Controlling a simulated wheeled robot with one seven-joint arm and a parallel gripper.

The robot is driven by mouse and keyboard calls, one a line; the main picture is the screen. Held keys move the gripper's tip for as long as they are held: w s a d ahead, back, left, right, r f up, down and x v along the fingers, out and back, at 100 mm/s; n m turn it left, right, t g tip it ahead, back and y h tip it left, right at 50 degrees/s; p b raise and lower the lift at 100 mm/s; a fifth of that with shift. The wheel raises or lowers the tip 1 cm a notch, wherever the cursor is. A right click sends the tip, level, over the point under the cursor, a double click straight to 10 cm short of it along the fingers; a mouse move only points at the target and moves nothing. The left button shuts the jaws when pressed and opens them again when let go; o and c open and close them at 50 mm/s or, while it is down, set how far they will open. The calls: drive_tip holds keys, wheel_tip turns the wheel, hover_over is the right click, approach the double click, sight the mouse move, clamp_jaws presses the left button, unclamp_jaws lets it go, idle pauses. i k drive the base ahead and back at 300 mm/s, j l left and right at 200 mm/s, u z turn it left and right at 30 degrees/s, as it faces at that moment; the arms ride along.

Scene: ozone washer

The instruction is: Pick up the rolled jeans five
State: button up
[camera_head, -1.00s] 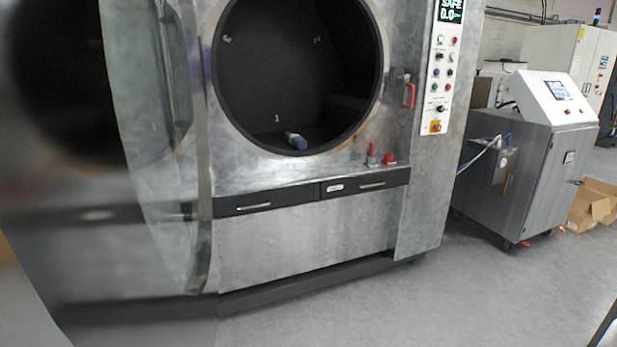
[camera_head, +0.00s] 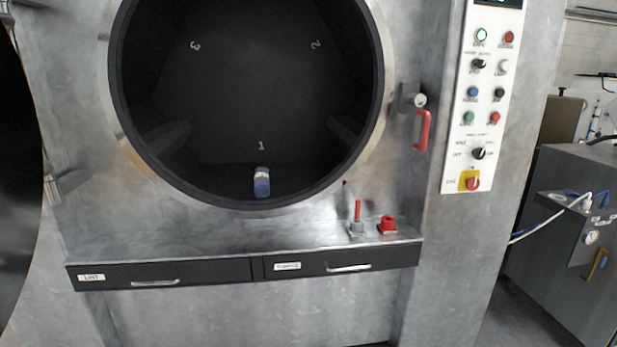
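A small blue and white roll (camera_head: 262,183), which looks like the rolled jeans, lies inside the open round drum (camera_head: 225,90) of the washer. It rests at the bottom near the front rim, just below a white number 1, with its long side pointing toward me. Nothing touches it. My gripper is not in view.
The round door (camera_head: 15,150) stands open at the left. A ledge with a red lever (camera_head: 357,211) and a red knob (camera_head: 387,225) juts out below the opening, above two black drawers (camera_head: 160,274). A red handle (camera_head: 422,130) and control panel (camera_head: 484,100) are at right. A grey cabinet (camera_head: 565,240) stands further right.

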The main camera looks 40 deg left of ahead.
sight(261, 179)
drive_tip(key=i+u, duration=0.25)
drive_tip(key=i, duration=0.15)
drive_tip(key=i+l+u, duration=0.2)
drive_tip(key=i, duration=0.15)
drive_tip(key=i+l+u, duration=0.25)
drive_tip(key=i, duration=0.15)
drive_tip(key=j, duration=0.1)
